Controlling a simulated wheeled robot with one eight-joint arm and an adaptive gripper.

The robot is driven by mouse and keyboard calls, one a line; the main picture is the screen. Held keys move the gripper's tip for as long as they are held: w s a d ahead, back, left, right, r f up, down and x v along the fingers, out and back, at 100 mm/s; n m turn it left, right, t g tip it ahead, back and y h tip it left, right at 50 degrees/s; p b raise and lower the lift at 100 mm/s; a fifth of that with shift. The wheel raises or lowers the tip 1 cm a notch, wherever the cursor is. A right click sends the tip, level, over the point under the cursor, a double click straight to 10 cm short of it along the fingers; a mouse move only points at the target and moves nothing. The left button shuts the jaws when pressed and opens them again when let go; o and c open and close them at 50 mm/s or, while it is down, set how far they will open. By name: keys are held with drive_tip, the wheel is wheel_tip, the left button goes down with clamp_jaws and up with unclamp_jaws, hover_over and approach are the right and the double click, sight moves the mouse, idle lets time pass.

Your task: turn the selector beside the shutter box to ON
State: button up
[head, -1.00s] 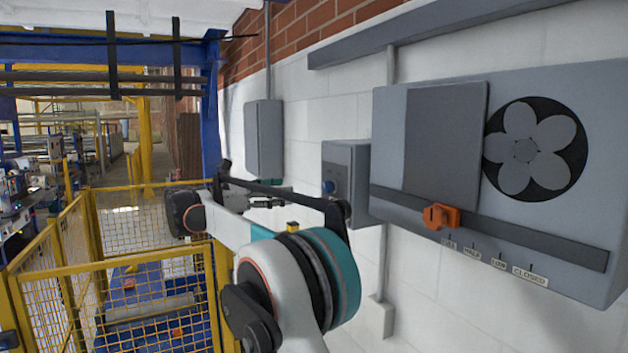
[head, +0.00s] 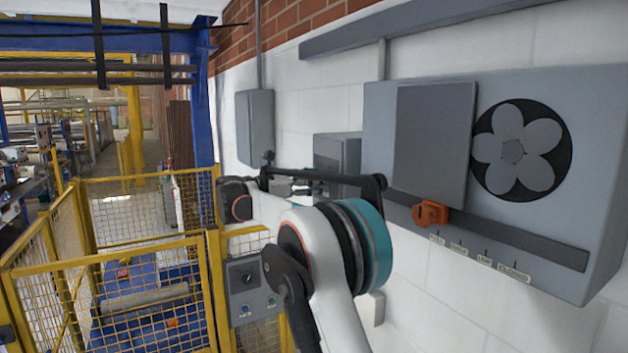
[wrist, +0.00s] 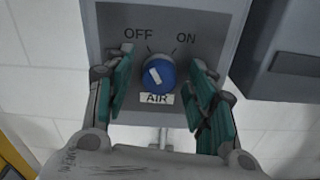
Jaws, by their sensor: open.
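The selector is a round blue knob (wrist: 159,75) with a white pointer bar, on a grey box (wrist: 215,25) in the wrist view. Its pointer tilts up and left, toward the OFF mark; ON is printed at upper right and an AIR label sits below. My gripper (wrist: 160,85) is open, with one teal finger on each side of the knob, apart from it. In the head view my arm hides the knob, and the selector box (head: 338,152) shows partly behind it. The shutter box (head: 405,95) with its fan opening stands to the right.
An orange slider (head: 430,213) sits on the shutter box's rail, near the left end of its scale. Another grey box (head: 255,128) hangs on the wall to the left. A yellow mesh fence (head: 150,255) with a small control panel (head: 252,288) stands at lower left.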

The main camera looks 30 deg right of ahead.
drive_tip(key=shift+c, duration=0.6)
drive_tip(key=c, duration=0.9)
drive_tip(key=shift+c, duration=0.2)
drive_tip(key=m+b, duration=0.1)
drive_tip(key=m, duration=0.4)
drive_tip(key=m+b, duration=0.2)
drive_tip(key=m, duration=0.4)
drive_tip(key=shift+s+f+m, duration=0.15)
drive_tip(key=shift+m, duration=0.45)
